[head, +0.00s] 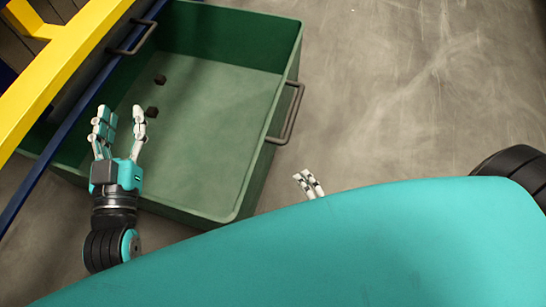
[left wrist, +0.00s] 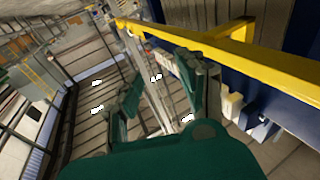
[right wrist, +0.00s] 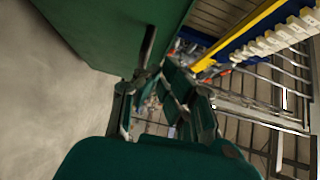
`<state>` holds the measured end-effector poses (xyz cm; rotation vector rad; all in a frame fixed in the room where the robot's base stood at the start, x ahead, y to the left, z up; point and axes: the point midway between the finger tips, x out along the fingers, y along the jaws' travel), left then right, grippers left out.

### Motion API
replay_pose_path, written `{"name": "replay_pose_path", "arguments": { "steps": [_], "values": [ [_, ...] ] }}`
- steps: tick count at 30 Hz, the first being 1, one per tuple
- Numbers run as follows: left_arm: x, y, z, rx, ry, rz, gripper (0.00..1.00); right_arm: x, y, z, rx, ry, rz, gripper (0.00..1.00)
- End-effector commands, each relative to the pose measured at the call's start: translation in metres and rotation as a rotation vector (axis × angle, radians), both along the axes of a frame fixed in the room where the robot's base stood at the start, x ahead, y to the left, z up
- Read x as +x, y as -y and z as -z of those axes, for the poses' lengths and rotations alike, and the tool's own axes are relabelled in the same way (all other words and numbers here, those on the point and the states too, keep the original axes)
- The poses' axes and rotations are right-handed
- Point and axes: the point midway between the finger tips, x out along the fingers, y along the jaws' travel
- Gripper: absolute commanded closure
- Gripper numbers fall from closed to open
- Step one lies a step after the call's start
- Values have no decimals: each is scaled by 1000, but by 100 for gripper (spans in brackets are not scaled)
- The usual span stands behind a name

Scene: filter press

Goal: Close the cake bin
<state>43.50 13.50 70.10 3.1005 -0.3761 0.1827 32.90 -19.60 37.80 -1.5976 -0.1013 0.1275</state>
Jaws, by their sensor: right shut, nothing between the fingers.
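The cake bin (head: 222,182) is a large open green box in the head view, standing out from under the press frame. Two small dark lumps (head: 152,112) lie on its floor. A grey bar handle (head: 287,112) is on its right wall and another (head: 133,37) is at the far left. My left gripper (head: 121,110) is open and empty above the bin's left part. My right gripper (head: 308,183) is shut and empty, right of the bin's near right corner, partly hidden by my body. In the right wrist view, a dark handle (right wrist: 148,45) shows beyond the fingers beside the green wall (right wrist: 115,28).
A yellow beam (head: 62,68) and a blue rail (head: 62,135) of the press cross the left side, over the bin's left edge. Bare concrete floor (head: 400,100) lies open to the right. My teal body fills the bottom.

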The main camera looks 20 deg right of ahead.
Motion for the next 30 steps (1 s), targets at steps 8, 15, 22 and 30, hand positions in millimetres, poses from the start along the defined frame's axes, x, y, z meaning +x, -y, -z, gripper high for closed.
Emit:
{"name": "replay_pose_path", "arguments": {
  "steps": [8, 15, 22, 30],
  "values": [
    [-6, 1, -21, -26, 102, 5, 60, 22, -2, -2, 36, 20, 8, 100],
    [-17, 3, -56, -86, 315, 18, 60, 72, -9, 0, 34, 21, 8, 100],
    [-39, 2, -89, -148, 534, 30, 60, 109, -26, 1, 35, 15, 7, 100],
    [-55, 0, -107, -186, 663, 36, 60, 123, -44, -1, 31, 15, 7, 100]
  ]
}}
